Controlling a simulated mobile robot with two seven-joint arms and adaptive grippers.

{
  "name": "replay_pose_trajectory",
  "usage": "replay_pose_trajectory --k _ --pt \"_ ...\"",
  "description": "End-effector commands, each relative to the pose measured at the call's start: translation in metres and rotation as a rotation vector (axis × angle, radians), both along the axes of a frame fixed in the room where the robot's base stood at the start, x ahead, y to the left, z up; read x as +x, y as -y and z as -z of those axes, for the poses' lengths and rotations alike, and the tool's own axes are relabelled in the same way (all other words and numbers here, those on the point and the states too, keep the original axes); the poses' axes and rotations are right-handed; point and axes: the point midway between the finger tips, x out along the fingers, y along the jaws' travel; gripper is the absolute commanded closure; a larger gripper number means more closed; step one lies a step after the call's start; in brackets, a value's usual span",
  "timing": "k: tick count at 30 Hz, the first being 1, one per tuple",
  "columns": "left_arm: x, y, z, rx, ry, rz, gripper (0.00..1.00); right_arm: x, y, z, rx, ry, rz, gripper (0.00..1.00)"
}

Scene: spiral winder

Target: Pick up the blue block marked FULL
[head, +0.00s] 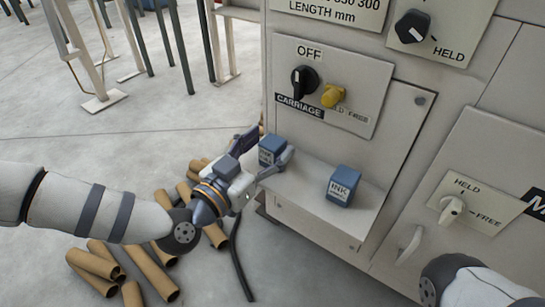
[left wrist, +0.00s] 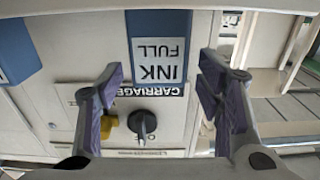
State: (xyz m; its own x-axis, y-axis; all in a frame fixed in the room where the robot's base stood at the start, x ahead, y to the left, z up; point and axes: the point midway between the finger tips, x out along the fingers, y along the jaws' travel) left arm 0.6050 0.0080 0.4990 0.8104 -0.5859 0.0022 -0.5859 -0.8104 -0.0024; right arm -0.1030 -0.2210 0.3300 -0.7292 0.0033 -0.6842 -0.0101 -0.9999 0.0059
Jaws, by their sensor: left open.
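The blue block marked FULL (left wrist: 174,58) shows upside down in the left wrist view, with a white label reading INK FULL. In the head view the blue block (head: 270,148) sits at the left end of the machine's ledge, partly hidden by my gripper. My left gripper (head: 264,154) is open at this block, one finger on each side. In the left wrist view the left gripper (left wrist: 162,72) shows gaps beside the label. Whether the fingers touch the block is unclear. A second blue INK block (head: 343,186) stands further right on the ledge; its lower label line is too small to read.
The ledge (head: 310,207) juts from the machine panel. Above it are a black CARRIAGE knob (head: 304,82) and a yellow knob (head: 333,95). A HELD/FREE knob (head: 452,209) is at right. Cardboard tubes (head: 152,272) lie on the floor below my left arm.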

Motion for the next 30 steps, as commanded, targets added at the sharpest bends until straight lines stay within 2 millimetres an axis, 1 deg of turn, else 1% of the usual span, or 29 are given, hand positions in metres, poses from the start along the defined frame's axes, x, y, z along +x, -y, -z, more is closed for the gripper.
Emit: replay_pose_trajectory --k 1,3,10,11,12,14,15,17,18,26,29,30 --pt "0.006 0.006 0.005 0.000 -0.003 0.002 0.40 -0.001 0.000 0.004 -0.001 -0.009 -0.001 0.60" --pt "0.012 0.010 0.003 0.000 -0.003 0.002 0.40 -0.002 0.000 0.005 0.000 -0.013 -0.001 0.60" --pt "0.014 0.012 0.000 0.000 -0.003 0.002 0.40 -0.003 0.000 0.004 0.000 -0.013 -0.001 0.60" --pt "0.014 0.012 0.000 0.000 -0.003 0.002 0.47 -0.003 0.000 0.004 0.000 -0.013 -0.001 0.60" --pt "0.013 0.012 0.000 0.000 -0.003 0.002 0.56 -0.003 0.000 0.004 0.000 -0.013 -0.001 0.60" --pt "0.013 0.012 0.000 0.000 -0.003 0.002 0.69 -0.003 0.000 0.004 0.000 -0.013 -0.001 0.60" --pt "0.013 0.011 0.000 0.000 -0.003 0.002 0.79 -0.003 0.000 0.004 0.000 -0.013 -0.001 0.60" --pt "0.013 0.011 0.000 0.000 -0.003 0.002 0.92 -0.003 0.000 0.004 0.000 -0.013 -0.001 0.60" --pt "0.013 0.011 0.000 0.000 -0.003 0.002 0.95 -0.003 0.000 0.004 0.000 -0.013 -0.001 0.60" --pt "0.013 0.011 -0.002 -0.001 -0.002 0.002 0.95 -0.002 0.000 0.003 0.000 -0.011 -0.001 0.60" --pt "0.013 0.012 -0.013 0.000 0.001 0.003 0.95 0.000 0.000 -0.001 -0.001 0.000 0.001 0.60" --pt "0.013 0.012 -0.021 -0.001 0.003 0.003 0.95 0.001 0.000 -0.004 -0.001 0.007 0.001 0.60"
